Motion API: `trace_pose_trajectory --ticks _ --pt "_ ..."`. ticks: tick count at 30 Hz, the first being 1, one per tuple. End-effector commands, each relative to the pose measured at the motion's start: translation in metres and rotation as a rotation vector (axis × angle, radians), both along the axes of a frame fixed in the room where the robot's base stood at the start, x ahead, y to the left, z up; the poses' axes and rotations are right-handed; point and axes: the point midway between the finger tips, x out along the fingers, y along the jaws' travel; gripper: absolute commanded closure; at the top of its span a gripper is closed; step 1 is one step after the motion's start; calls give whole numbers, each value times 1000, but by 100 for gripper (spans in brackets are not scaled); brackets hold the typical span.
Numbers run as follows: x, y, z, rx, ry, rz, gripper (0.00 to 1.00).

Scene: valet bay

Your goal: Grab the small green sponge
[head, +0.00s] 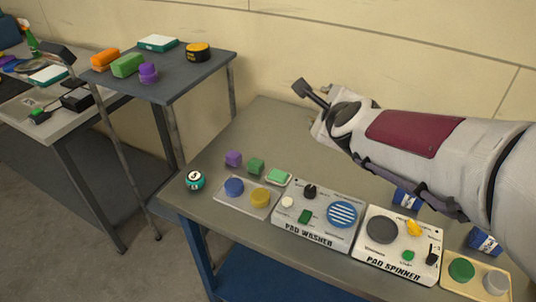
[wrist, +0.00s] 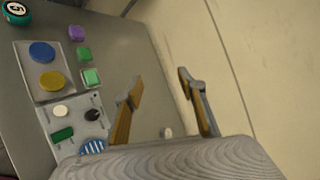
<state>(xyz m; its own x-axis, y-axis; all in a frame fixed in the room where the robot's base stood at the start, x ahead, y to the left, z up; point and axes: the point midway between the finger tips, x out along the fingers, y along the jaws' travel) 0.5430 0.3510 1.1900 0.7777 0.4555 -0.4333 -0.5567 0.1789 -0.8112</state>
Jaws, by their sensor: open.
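A small dark green block (head: 256,166) sits on the grey bench, and it also shows in the wrist view (wrist: 84,54). A lighter green pad (head: 278,176) lies on a small whitish base just to its right; the wrist view shows it too (wrist: 91,77). I cannot tell for certain which of the two is the sponge. My gripper (head: 318,97) is above the bench, up and to the right of both. In the wrist view its fingers (wrist: 160,78) are spread, with nothing between them, and both green things lie left of them.
A purple block (head: 233,158) stands beside the dark green block. In front are a tray (head: 262,209) with blue and yellow discs, a pad washer (head: 318,235) and a pad spinner (head: 400,262). A larger green block (head: 127,65) sits on the back table.

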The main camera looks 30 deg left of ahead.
Motion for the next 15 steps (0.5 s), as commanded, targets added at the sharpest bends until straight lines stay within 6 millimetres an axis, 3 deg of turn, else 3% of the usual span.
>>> trace_pose_trajectory --ticks 3,15 --pt "9 28 -12 102 40 -69 60" --pt "23 102 -63 436 160 -337 60"
